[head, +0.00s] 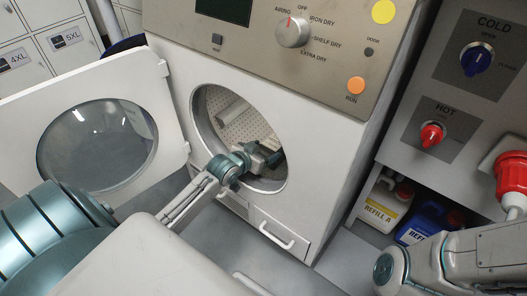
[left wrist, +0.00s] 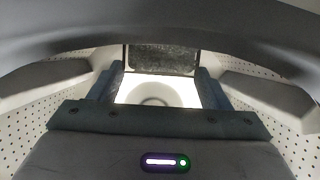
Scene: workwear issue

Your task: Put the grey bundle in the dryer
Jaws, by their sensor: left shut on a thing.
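The dryer (head: 310,205) has its round door (head: 95,150) swung open to the left. My left arm reaches through the opening, and my left gripper (head: 266,156) is inside the perforated drum (head: 226,112). In the left wrist view, the left gripper (left wrist: 160,88) is shut on a dark grey, rough-textured thing (left wrist: 160,59), which looks like the grey bundle. Only part of it shows, between and beyond the fingertips. In the head view the gripper mostly hides it. My right gripper is out of view; only part of the right arm shows at the lower right.
Drum paddles (left wrist: 45,78) stand out on both sides of the gripper. The dryer's control panel (head: 260,35) is above the opening. Refill containers (head: 385,203) stand on a low shelf at the right, under the hot and cold valves (head: 432,134). Lockers (head: 50,40) are at the upper left.

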